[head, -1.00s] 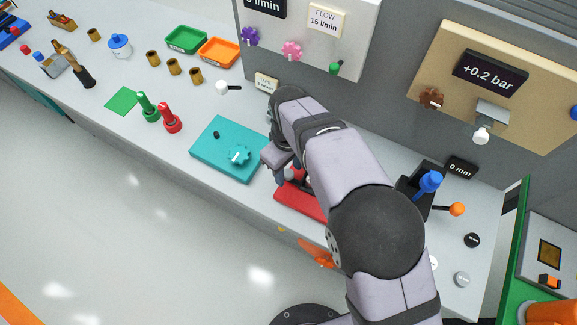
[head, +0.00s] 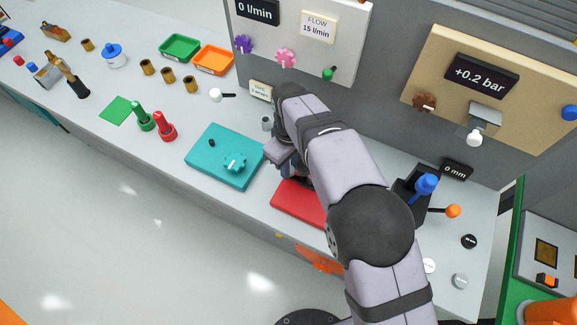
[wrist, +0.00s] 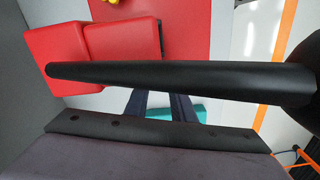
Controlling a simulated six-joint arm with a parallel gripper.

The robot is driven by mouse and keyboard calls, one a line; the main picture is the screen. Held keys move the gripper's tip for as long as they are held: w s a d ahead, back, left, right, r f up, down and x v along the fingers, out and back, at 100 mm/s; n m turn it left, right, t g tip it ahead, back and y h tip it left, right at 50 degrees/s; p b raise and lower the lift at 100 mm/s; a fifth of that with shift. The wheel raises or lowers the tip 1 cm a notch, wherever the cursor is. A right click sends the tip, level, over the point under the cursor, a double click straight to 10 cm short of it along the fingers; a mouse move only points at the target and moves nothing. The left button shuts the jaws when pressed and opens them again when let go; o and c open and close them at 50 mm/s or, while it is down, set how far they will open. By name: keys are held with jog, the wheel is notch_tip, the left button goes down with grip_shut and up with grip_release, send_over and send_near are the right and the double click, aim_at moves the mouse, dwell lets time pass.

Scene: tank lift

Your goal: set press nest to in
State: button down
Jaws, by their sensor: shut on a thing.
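My gripper (head: 290,165) is low over the bench at the red press plate (head: 296,203), beside the teal plate. My arm covers much of this spot. In the wrist view, red blocks (wrist: 105,52) stand at the left beside a flat red surface (wrist: 192,28). A black bar (wrist: 180,82) crosses in front of the dark gripper fingers (wrist: 158,106) and hides their tips. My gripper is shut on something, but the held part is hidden. I cannot tell the press nest apart from the other red parts, nor read its position.
A teal plate (head: 205,168) with a knob lies left of the red plate. A blue-topped lever (head: 426,184) and an orange-tipped lever (head: 452,211) stand at the right. Panels rise behind. Red (head: 163,129) and green pegs (head: 142,120) stand further left.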

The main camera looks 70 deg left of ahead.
jog(key=c, duration=1.5)
grip_release()
jog(key=shift+r, duration=0.1)
jog(key=shift+r+b, duration=1.3)
jog(key=shift+r, duration=2.35)
